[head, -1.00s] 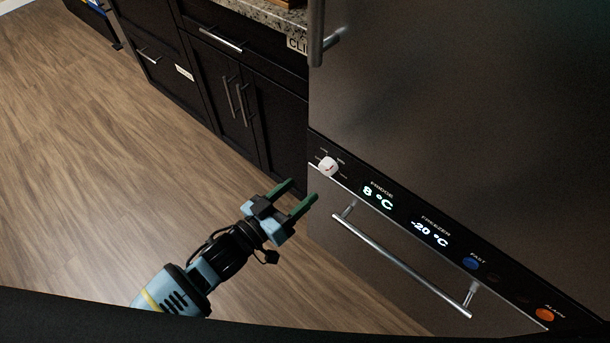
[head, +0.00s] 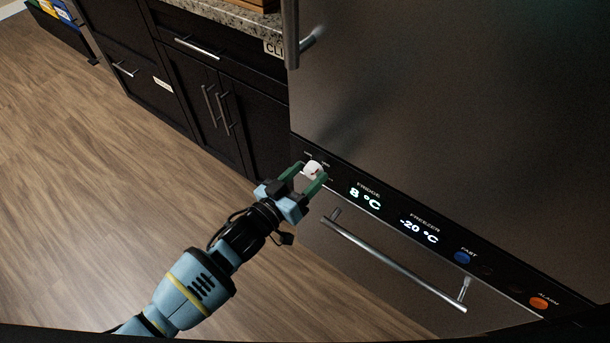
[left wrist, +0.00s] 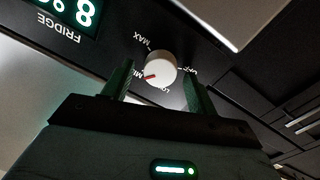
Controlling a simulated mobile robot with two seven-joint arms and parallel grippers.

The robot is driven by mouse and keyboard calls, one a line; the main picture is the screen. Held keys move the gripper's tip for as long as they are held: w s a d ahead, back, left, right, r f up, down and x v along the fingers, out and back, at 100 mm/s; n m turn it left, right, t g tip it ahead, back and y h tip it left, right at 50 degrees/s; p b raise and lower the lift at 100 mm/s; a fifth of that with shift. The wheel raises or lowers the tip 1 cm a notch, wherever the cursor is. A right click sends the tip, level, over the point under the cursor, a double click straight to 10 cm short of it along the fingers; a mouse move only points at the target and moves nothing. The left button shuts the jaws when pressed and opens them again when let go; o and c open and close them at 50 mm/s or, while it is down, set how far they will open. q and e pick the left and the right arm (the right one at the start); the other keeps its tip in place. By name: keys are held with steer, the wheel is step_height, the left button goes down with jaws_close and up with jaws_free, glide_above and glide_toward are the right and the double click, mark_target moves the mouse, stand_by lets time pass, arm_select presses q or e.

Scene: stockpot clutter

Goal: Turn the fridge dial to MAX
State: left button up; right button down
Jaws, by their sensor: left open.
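The fridge dial (head: 313,167) is a white round knob on the black control panel. In the left wrist view the dial (left wrist: 163,66) has a red mark pointing to the lower left, between a partly hidden label starting "MI" and one starting "LO". The MAX label (left wrist: 143,39) is to the dial's upper left, away from the red mark. My left gripper (head: 311,173) is open, its green fingers on either side of the dial. I cannot tell whether they touch it. My right gripper is not in view.
The display reads 8 °C (head: 365,199) for fridge and -20 °C (head: 418,231) for freezer. Blue (head: 462,257) and orange (head: 538,303) buttons sit farther right. A drawer handle (head: 395,262) sticks out below the panel. Dark cabinets (head: 215,95) stand left; the wooden floor is clear.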

arm_select(q)
steer(key=c, duration=1)
steer(key=shift+m, duration=0.3)
steer(key=shift+r+m+p, duration=0.1)
steer(key=shift+m+p, duration=0.6)
steer(key=shift+m, duration=0.5)
steer(key=m+p, duration=0.1)
steer(key=m, duration=0.2)
steer(key=shift+s+d+m+y, duration=0.1)
steer(key=shift+m+y, duration=0.2)
steer(key=m, duration=0.3)
steer(key=shift+p, duration=0.35)
steer(key=shift+s+d+m+y, duration=0.1)
steer(key=shift+m+y, duration=0.2)
steer(key=shift+m, duration=2.1)
